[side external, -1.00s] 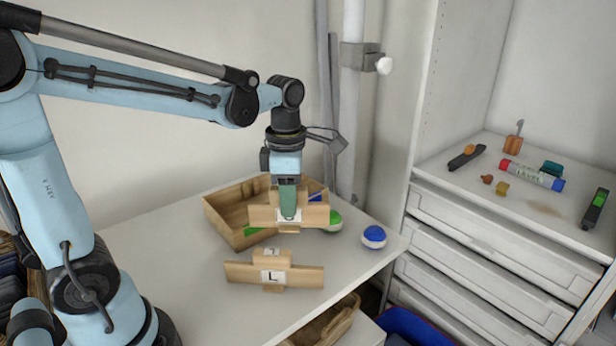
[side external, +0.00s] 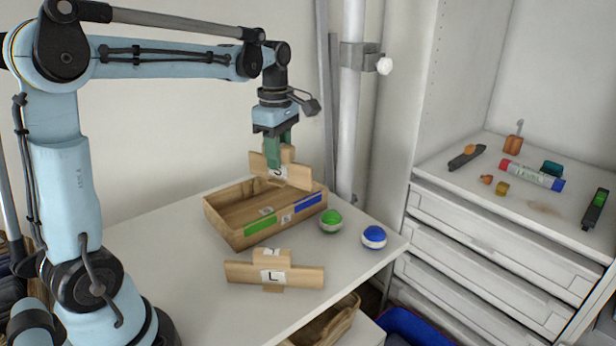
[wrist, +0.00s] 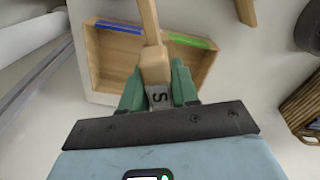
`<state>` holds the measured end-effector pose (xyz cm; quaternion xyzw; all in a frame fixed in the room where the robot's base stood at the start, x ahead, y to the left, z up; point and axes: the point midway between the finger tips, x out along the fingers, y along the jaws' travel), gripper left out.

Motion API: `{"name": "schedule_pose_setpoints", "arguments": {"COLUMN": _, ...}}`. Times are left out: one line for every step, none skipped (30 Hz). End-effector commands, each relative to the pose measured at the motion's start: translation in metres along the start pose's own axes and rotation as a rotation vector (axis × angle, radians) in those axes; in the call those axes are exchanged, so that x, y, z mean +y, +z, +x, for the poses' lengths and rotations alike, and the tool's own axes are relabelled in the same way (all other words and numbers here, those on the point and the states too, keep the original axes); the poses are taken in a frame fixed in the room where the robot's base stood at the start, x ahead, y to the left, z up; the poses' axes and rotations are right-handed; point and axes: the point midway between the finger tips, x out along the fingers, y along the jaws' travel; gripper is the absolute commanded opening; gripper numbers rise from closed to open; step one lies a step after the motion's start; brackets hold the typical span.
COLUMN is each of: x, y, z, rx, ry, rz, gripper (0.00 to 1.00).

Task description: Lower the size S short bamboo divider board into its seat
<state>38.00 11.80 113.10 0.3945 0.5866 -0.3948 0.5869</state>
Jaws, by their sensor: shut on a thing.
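My gripper (side external: 279,152) is shut on the S divider board (side external: 298,175), a short light bamboo board with a raised grip block. The board hangs above the back right part of the wooden box (side external: 232,232). The board (wrist: 150,20) is seen edge-on there, over the wall of the box (wrist: 95,60) between the blue and green strips. The box is open-topped, with a green strip (side external: 261,225) and a blue strip (side external: 308,202) on its front wall. The seat is hard to make out.
A green ball (side external: 331,220) and a blue ball (side external: 374,237) sit right of the box. A white pole (side external: 352,130) rises behind. The table's left part is clear.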

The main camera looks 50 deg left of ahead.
Motion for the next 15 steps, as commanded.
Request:
{"name": "schedule_pose_setpoints", "arguments": {"x": 0.009, "y": -0.013, "z": -0.004, "rx": 0.000, "ry": 0.000, "rz": 0.049, "gripper": 0.00}}
{"name": "schedule_pose_setpoints", "arguments": {"x": 0.013, "y": -0.019, "z": -0.007, "rx": 0.000, "ry": 0.000, "rz": 0.085, "gripper": 0.00}}
{"name": "schedule_pose_setpoints", "arguments": {"x": 0.018, "y": -0.027, "z": -0.010, "rx": 0.000, "ry": 0.000, "rz": 0.130, "gripper": 0.00}}
{"name": "schedule_pose_setpoints", "arguments": {"x": 0.021, "y": -0.033, "z": -0.012, "rx": 0.000, "ry": 0.000, "rz": 0.164, "gripper": 0.00}}
{"name": "schedule_pose_setpoints", "arguments": {"x": 0.025, "y": -0.039, "z": -0.013, "rx": 0.000, "ry": 0.000, "rz": 0.193, "gripper": 0.00}}
{"name": "schedule_pose_setpoints", "arguments": {"x": 0.028, "y": -0.045, "z": -0.016, "rx": 0.000, "ry": 0.000, "rz": 0.231, "gripper": 0.00}}
{"name": "schedule_pose_setpoints", "arguments": {"x": 0.030, "y": -0.050, "z": -0.017, "rx": 0.000, "ry": 0.000, "rz": 0.257, "gripper": 0.00}}
{"name": "schedule_pose_setpoints", "arguments": {"x": 0.032, "y": -0.054, "z": -0.019, "rx": 0.000, "ry": 0.000, "rz": 0.280, "gripper": 0.00}}
{"name": "schedule_pose_setpoints", "arguments": {"x": 0.035, "y": -0.059, "z": -0.020, "rx": 0.000, "ry": 0.000, "rz": 0.308, "gripper": 0.00}}
{"name": "schedule_pose_setpoints", "arguments": {"x": 0.036, "y": -0.063, "z": -0.021, "rx": 0.000, "ry": 0.000, "rz": 0.325, "gripper": 0.00}}
{"name": "schedule_pose_setpoints", "arguments": {"x": 0.037, "y": -0.065, "z": -0.022, "rx": 0.000, "ry": 0.000, "rz": 0.340, "gripper": 0.00}}
{"name": "schedule_pose_setpoints", "arguments": {"x": 0.038, "y": -0.068, "z": -0.023, "rx": 0.000, "ry": 0.000, "rz": 0.357, "gripper": 0.00}}
{"name": "schedule_pose_setpoints", "arguments": {"x": 0.039, "y": -0.070, "z": -0.023, "rx": 0.000, "ry": 0.000, "rz": 0.367, "gripper": 0.00}}
{"name": "schedule_pose_setpoints", "arguments": {"x": 0.039, "y": -0.071, "z": -0.023, "rx": 0.000, "ry": 0.000, "rz": 0.375, "gripper": 0.00}}
{"name": "schedule_pose_setpoints", "arguments": {"x": 0.040, "y": -0.072, "z": -0.022, "rx": 0.000, "ry": 0.000, "rz": 0.381, "gripper": 0.00}}
